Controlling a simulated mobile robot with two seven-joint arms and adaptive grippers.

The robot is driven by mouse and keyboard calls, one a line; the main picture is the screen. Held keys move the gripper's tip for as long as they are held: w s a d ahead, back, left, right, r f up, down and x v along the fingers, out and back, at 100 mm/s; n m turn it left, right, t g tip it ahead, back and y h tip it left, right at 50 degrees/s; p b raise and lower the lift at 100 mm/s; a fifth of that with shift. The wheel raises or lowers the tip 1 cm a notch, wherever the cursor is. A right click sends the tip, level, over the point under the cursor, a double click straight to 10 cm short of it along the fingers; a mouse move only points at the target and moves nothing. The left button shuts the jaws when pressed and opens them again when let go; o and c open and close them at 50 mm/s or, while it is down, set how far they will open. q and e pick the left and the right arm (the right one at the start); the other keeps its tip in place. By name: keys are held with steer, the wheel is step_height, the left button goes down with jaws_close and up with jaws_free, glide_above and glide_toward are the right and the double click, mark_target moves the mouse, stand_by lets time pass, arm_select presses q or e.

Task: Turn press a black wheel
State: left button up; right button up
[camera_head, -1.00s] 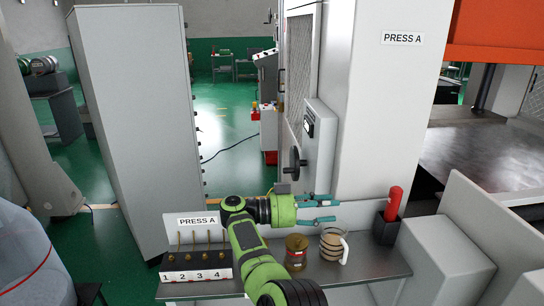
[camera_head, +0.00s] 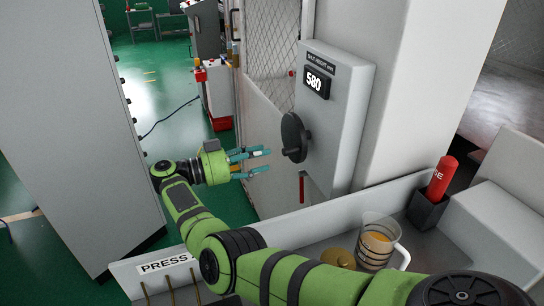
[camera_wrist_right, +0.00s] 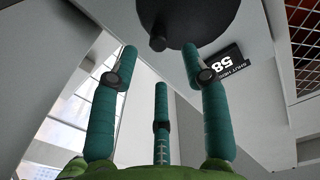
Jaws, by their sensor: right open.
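The black wheel (camera_head: 294,137) is mounted on the left face of the grey control box (camera_head: 345,110) on the press. A display (camera_head: 317,83) above it reads 580. My right gripper (camera_head: 266,161) is open and empty, just left of the wheel and a little below it, with a small gap between. In the right wrist view, the wheel (camera_wrist_right: 185,15) is beyond the spread teal fingers (camera_wrist_right: 160,75), partly cut off by the top edge. A knob or handle (camera_wrist_right: 158,43) sticks out from the wheel. My left gripper is not in view.
Below is a bench with a glass jug (camera_head: 377,245), a brown container (camera_head: 338,258) and a red-handled item in a black holder (camera_head: 428,208). A tall grey cabinet (camera_head: 75,120) stands at the left. A red lever (camera_head: 302,187) hangs below the wheel.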

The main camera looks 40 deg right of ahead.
mark_target(285, 152)
steer(key=s+d+p, duration=0.1)
steer(key=d+p, duration=0.1)
steer(key=shift+s+d+r+p, duration=0.35)
steer(key=shift+r+p, duration=0.05)
steer(key=x, duration=0.1)
steer(key=p+x, duration=0.2)
steer(key=x, duration=0.1)
steer(key=shift+w+f, duration=0.15)
steer(key=shift+f, duration=0.1)
steer(key=shift+d+f, duration=0.1)
steer(key=shift+w, duration=0.1)
steer(key=shift+c, duration=0.8)
steer(key=c, duration=0.7)
jaws_close()
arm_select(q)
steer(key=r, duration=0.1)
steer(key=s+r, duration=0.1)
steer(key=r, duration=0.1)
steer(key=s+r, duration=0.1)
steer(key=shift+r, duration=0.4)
arm_select(e)
steer(key=shift+d, duration=0.1)
